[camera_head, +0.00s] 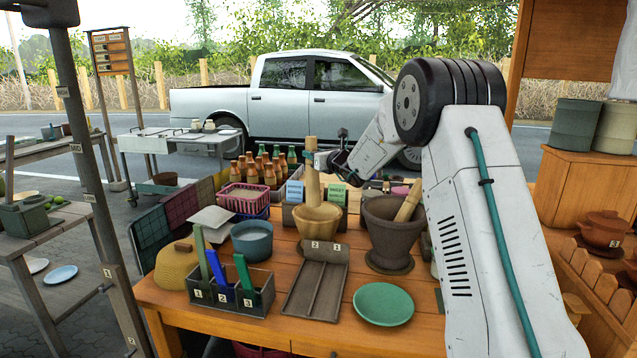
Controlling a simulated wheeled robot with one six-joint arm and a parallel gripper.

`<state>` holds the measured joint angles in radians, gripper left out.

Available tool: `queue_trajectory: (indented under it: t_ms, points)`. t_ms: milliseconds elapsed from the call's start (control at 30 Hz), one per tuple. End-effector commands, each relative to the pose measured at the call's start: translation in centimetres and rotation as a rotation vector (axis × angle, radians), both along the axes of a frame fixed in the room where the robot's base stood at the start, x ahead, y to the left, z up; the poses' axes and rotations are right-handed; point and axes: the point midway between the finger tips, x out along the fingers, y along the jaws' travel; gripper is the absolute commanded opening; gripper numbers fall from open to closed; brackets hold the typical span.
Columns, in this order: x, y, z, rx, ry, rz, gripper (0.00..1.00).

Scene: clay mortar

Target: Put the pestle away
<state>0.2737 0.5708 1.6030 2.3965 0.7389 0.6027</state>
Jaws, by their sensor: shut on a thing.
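A pale wooden pestle (313,186) stands upright at the middle of the table, its lower end at the rim of a small wooden mortar (317,222). I cannot tell whether it touches the inside. A second, shorter pestle (409,201) leans in a dark clay mortar (388,234) to the right.
A green plate (383,304) lies at the front right. A blue-grey bowl (252,242), a pink basket (243,199) and several bottles (270,174) crowd the left and back. A reddish pot (604,229) stands at the right. Bare wood shows along the front edge.

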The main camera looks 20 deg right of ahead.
Motion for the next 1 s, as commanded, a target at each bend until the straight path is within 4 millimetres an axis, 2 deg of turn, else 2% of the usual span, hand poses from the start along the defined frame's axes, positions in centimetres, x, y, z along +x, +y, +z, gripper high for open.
queue_trajectory:
  t_ms: [167,367,467,600,700,800,933,1000]
  points:
    - [-0.2,5.6,-0.6,-0.046,0.070,0.168,0.00]
    - [-1.5,11.8,-2.5,-0.134,0.172,0.390,0.00]
    - [-2.7,14.8,-3.9,-0.197,0.226,0.514,0.00]
    - [-5.3,18.5,-7.0,-0.339,0.312,0.728,0.00]
    - [-7.9,20.1,-9.8,-0.483,0.371,0.898,0.00]
    - [-10.7,20.9,-12.7,-0.666,0.412,1.069,0.00]
    - [-14.8,20.3,-16.5,-0.970,0.419,1.297,0.00]
    - [-17.2,19.3,-18.5,-1.170,0.383,1.418,0.00]
